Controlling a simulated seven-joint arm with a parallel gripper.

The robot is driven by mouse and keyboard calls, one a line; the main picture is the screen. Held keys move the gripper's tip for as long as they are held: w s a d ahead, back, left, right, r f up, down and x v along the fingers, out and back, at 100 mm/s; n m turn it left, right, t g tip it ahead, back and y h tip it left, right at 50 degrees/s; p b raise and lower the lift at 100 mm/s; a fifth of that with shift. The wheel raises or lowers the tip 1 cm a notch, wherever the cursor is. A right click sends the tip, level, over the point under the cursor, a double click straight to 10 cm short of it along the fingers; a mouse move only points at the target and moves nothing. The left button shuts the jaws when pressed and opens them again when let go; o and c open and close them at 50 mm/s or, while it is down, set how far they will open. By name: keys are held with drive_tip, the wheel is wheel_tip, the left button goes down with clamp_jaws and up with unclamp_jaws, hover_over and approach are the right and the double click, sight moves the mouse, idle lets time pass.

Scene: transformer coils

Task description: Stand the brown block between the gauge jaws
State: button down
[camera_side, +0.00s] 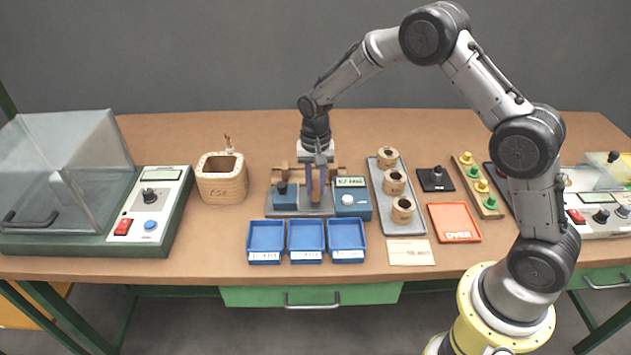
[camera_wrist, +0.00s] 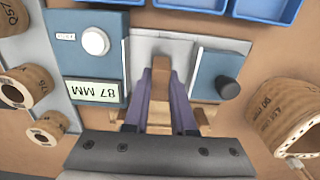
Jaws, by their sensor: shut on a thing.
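The gauge has a grey base (camera_side: 300,213) with two blue jaw blocks. The right one (camera_side: 351,203) carries a display and white button; the left one (camera_side: 285,198) has a dark knob. I cannot tell whether the block touches the base or the jaws.
Three blue trays (camera_side: 306,241) stand in front of the gauge. A grey tray (camera_side: 403,222) with three wooden coils is close on the right, with an orange tray (camera_side: 454,222) beyond. A wooden container (camera_side: 222,178) stands left. Other wooden pieces (camera_side: 279,172) show behind the gauge.

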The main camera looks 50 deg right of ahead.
drive_tip(key=shift+f, duration=0.45)
drive_tip(key=c, duration=0.7)
unclamp_jaws()
drive_tip(key=shift+o, duration=0.5)
drive_tip(key=o, duration=0.3)
drive_tip(key=shift+o, duration=0.2)
drive_tip(key=shift+r, duration=4)
